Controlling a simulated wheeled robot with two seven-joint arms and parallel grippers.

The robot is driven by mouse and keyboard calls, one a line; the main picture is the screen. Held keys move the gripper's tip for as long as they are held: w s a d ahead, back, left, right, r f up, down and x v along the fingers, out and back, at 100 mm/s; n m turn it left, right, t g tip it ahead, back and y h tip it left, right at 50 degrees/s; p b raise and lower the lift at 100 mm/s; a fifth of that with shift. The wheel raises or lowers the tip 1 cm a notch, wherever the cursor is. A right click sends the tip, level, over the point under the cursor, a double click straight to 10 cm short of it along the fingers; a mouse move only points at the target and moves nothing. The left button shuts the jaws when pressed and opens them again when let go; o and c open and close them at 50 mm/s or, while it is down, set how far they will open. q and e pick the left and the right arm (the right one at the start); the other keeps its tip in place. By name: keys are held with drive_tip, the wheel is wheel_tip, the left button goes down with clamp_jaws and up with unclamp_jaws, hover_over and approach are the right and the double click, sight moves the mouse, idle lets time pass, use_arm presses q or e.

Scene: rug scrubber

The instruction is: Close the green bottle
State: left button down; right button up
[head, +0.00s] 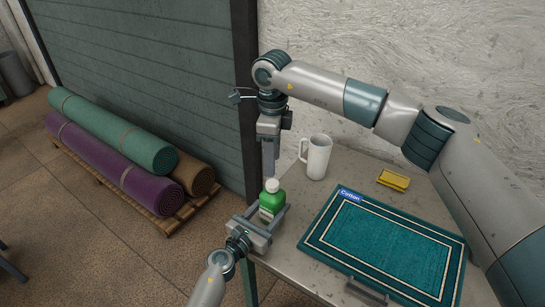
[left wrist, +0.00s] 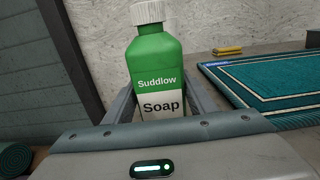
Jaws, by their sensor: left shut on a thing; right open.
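The green bottle (head: 271,203) has a white cap (head: 272,185) and stands upright near the table's left edge in the head view. In the left wrist view the bottle (left wrist: 156,72) is labelled "Suddlow Soap", and its white ribbed cap (left wrist: 147,12) sits on the neck, its top cut off. My left gripper (head: 265,221) is shut around the lower part of the bottle. My right gripper (head: 269,160) points down directly above the cap, its jaws open; the head view does not clearly show whether the fingertips touch the cap.
A white mug (head: 317,157) stands just right of my right gripper. A teal rug (head: 385,245) with a "Cotton" tag covers much of the table (head: 290,268). A dark brush-like tool (head: 366,291) lies at the front edge.

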sight(273, 183)
drive_tip(key=shift+f, duration=0.1)
drive_tip(key=shift+f, duration=3.9)
drive_tip(key=c, duration=1.1)
drive_tip(key=o, duration=1.3)
drive_tip(key=shift+c, duration=0.2)
